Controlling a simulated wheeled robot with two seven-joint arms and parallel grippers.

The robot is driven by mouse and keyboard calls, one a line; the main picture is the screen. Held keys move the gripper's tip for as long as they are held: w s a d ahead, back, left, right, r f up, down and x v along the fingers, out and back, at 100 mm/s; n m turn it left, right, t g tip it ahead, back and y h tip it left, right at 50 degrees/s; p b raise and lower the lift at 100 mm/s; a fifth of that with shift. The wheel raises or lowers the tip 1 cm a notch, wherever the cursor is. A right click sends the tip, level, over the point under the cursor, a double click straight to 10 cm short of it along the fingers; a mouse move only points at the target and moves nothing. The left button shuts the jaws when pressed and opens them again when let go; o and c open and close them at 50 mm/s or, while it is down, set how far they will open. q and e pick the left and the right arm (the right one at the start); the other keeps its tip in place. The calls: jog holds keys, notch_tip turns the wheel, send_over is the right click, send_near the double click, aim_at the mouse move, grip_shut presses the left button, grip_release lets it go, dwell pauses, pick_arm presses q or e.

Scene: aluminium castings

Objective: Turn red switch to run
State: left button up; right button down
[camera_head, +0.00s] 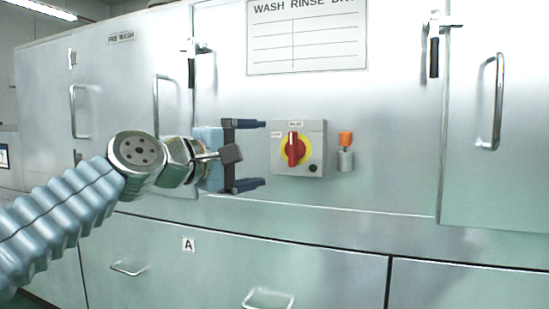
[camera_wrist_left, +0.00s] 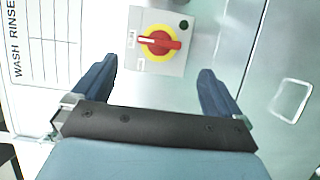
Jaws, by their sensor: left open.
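The red switch (camera_head: 293,149) is a rotary knob on a yellow disc, set in a grey switch box (camera_head: 314,135) on the machine front. In the head view the knob stands upright. In the left wrist view the red switch (camera_wrist_left: 160,42) shows between and beyond the fingertips, with part of the yellow disc around it. My left gripper (camera_head: 256,155) is open and empty, just left of the box, its fingers pointing toward it and apart from the knob. It also frames the lower part of the wrist view (camera_wrist_left: 157,82). The label words are too small to read surely. My right gripper is not seen.
An orange-topped grey fitting (camera_head: 346,150) sticks out right of the switch box. A wash chart (camera_head: 307,37) is above. Door handles (camera_head: 490,101) and drawer handles (camera_head: 268,297) protrude from the metal front. The panel around the box is otherwise flat.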

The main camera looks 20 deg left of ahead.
pick_arm(q)
jog(key=shift+v, duration=1.55)
jog(key=w+d+f+m+g+y+p, duration=0.15)
jog(key=w+f, duration=0.35)
jog(key=f, duration=0.5)
jog(key=w+d+f+g+y+p, duration=0.15)
jog(key=w+f, duration=0.35)
jog(key=f, duration=0.5)
jog(key=w+f+m+g+p, duration=0.15)
jog(key=w+f, duration=0.25)
jog(key=f, duration=0.5)
notch_tip(320, 180, down, 14)
jog(key=d+m+g+p, duration=0.1)
jog(key=d+g, duration=0.1)
jog(key=g, duration=0.1)
jog(key=s+d+f+m+g+p, duration=0.2)
jog(key=s+f+g, duration=0.1)
jog(key=s+f, duration=0.7)
jog(key=s+d+f+m+g+p, duration=0.25)
jog(key=s+f, duration=0.55)
jog(key=f, duration=0.5)
jog(key=s+d+f+m+g, duration=0.1)
jog(key=s+f, duration=0.1)
jog(key=s, duration=0.4)
jog(key=s+f+m+g+p, duration=0.1)
jog(key=s+f, duration=0.1)
jog(key=s, duration=0.4)
jog(key=shift+d+m+g, duration=0.3)
jog(key=shift+d+m, duration=0.05)
jog(key=shift+d, duration=0.05)
